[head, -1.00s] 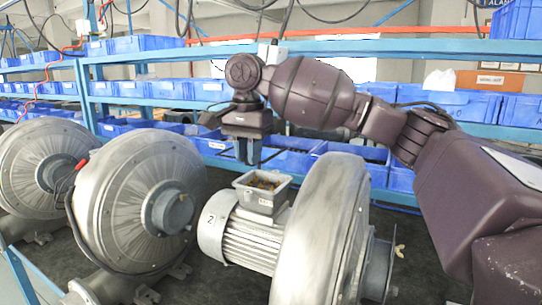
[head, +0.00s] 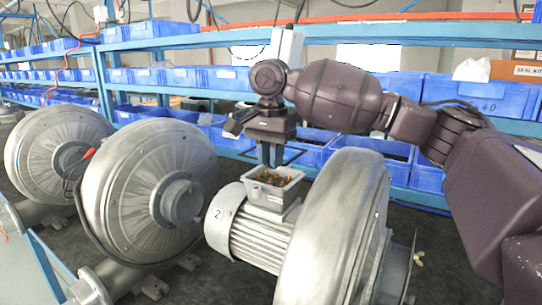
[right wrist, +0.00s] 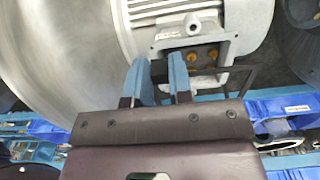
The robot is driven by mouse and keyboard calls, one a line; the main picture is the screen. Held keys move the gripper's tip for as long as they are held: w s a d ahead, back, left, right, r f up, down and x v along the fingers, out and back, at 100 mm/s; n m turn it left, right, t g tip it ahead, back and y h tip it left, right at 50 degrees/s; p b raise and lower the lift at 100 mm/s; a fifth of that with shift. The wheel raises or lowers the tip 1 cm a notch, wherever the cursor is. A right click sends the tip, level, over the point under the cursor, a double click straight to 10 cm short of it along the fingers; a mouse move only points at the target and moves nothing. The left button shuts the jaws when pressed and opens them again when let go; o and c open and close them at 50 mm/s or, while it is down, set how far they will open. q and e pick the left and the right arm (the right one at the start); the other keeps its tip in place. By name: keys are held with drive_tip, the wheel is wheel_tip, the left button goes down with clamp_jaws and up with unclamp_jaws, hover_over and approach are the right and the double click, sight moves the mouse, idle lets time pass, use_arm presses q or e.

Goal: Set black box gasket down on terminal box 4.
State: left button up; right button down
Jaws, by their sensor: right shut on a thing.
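My right gripper (head: 270,156) points down just above an open grey terminal box (head: 272,190) on the middle motor; its fingers also show in the right wrist view (right wrist: 158,72). It is shut on the black box gasket, a thin dark rectangular frame (right wrist: 246,78) that sticks out beside the fingers in the right wrist view. The gasket looks to be just above the box rim; contact cannot be told. Brass-coloured terminals show inside the box, which also appears in the right wrist view (right wrist: 195,50). The motor end carries what looks like a "2". My left gripper is not in view.
A large grey blower housing (head: 335,230) stands right of the box. Another blower (head: 150,190) stands to its left, with one more beyond. Blue bins (head: 470,95) fill the blue-framed rack behind. Dark bench surface shows between the blowers.

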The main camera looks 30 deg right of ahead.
drive_tip(key=shift+f, duration=0.1)
drive_tip(key=shift+f, duration=2.1)
drive_tip(key=shift+f, duration=0.95)
idle(0.4)
drive_tip(key=c, duration=0.9)
unclamp_jaws()
drive_tip(key=shift+c, duration=0.2)
wheel_tip(320, 180, up, 11)
drive_tip(key=shift+b, duration=0.45)
drive_tip(key=shift+s+f, duration=0.1)
drive_tip(key=shift+f, duration=0.05)
